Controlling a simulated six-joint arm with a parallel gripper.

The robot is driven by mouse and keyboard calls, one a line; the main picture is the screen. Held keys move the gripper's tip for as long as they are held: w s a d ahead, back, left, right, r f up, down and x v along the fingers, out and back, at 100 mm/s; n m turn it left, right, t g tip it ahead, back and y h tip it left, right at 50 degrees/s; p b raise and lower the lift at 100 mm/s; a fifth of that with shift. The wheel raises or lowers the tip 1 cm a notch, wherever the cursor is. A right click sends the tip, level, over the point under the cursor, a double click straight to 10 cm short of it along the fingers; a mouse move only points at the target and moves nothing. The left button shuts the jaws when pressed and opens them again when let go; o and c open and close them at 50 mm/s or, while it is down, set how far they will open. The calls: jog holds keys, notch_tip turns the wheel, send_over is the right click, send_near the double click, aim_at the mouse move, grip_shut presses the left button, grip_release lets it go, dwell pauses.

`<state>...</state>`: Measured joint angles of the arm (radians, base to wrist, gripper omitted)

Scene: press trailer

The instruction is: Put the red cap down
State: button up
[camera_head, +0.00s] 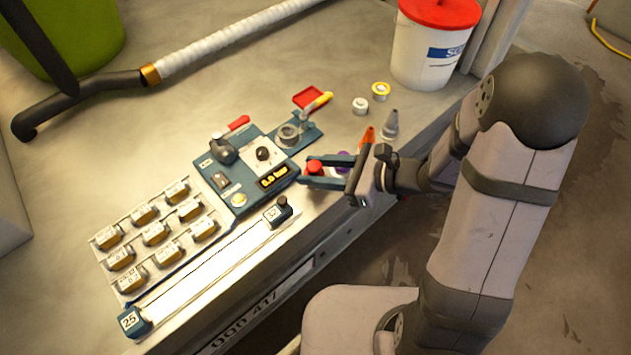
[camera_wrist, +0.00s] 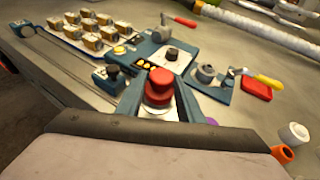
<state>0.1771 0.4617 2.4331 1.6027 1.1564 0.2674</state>
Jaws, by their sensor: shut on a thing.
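The red cap (camera_head: 314,168) sits between the two dark teal fingers of my gripper (camera_head: 308,171), just right of the panel's display. In the wrist view the red cap (camera_wrist: 159,87) looks stepped, with a narrower top on a wider lower part. My gripper (camera_wrist: 160,84) is shut on it, one finger on each side. A pale part shows below the cap, partly hidden by my wrist. I cannot tell whether the cap touches the bench.
A teal panel (camera_head: 253,155) with a red-handled lever, and a tray of several small boxes (camera_head: 119,257), lie to the left. Near my gripper stand an orange cone (camera_head: 367,137), a grey cone (camera_head: 390,126) and a purple piece (camera_head: 345,158). A white bucket (camera_head: 423,56) stands behind.

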jog(key=shift+f+b, duration=0.45)
jog(key=shift+f, duration=1.7)
jog(key=o, duration=1.2)
jog(key=shift+f, duration=0.1)
jog(key=shift+o, duration=0.2)
